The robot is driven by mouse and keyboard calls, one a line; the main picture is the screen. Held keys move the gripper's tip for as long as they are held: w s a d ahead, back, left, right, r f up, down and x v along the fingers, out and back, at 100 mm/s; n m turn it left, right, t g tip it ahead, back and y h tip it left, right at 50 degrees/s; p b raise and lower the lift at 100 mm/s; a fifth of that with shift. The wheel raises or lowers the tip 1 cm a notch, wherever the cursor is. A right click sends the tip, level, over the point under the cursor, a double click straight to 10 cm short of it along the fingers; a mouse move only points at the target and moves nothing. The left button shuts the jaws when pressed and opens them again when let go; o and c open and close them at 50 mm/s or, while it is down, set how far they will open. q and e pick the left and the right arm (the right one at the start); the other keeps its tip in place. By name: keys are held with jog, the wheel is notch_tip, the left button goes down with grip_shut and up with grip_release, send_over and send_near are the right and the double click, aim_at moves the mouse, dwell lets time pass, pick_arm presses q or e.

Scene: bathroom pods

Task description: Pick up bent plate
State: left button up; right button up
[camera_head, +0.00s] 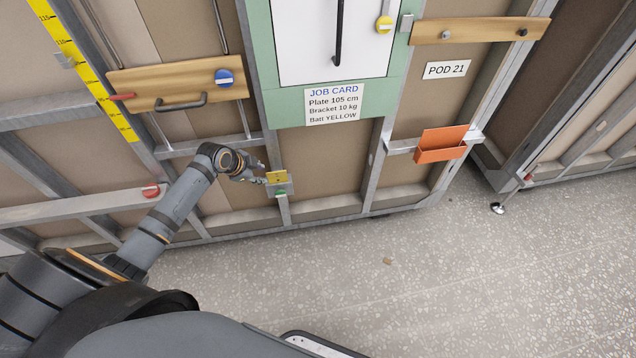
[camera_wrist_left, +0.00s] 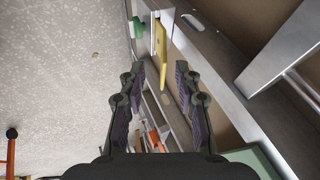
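A small yellow plate (camera_head: 276,177), which I take to be the bent plate, sits on a grey metal holder on the pod frame low on the wall. It also shows in the left wrist view (camera_wrist_left: 161,50), on edge, next to a pale bracket and a green piece (camera_wrist_left: 138,27). My left gripper (camera_head: 259,175) is just left of the plate in the head view. In the left wrist view my left gripper (camera_wrist_left: 160,72) is open, and the plate's near end shows in line with the gap between the fingertips. I cannot tell whether they touch. My right gripper is not in view.
A wooden panel with a handle (camera_head: 180,80) is above my left arm. A job card (camera_head: 336,103) is on the green frame. An orange tray (camera_head: 441,144) is mounted to the right. A red knob (camera_head: 151,190) is near my forearm. The speckled floor (camera_head: 430,270) is mostly clear.

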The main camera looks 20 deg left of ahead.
aim_at(273, 173)
pick_arm(q)
jog(key=shift+m, duration=0.5)
jog(key=w+f, duration=0.1)
jog(key=w+d+f, duration=0.1)
jog(key=w+d+f+b, duration=0.1)
jog(key=w, duration=0.1)
jog(key=shift+d, duration=0.15)
jog(key=shift+f, duration=0.2)
jog(key=b+x, duration=0.1)
jog(key=x, duration=0.3)
jog(key=shift+w+f, duration=0.25)
jog(key=shift+f, duration=0.05)
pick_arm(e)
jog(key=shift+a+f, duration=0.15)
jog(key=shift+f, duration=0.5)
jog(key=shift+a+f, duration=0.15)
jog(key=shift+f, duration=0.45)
pick_arm(q)
grip_shut()
jog(key=shift+r, duration=0.1)
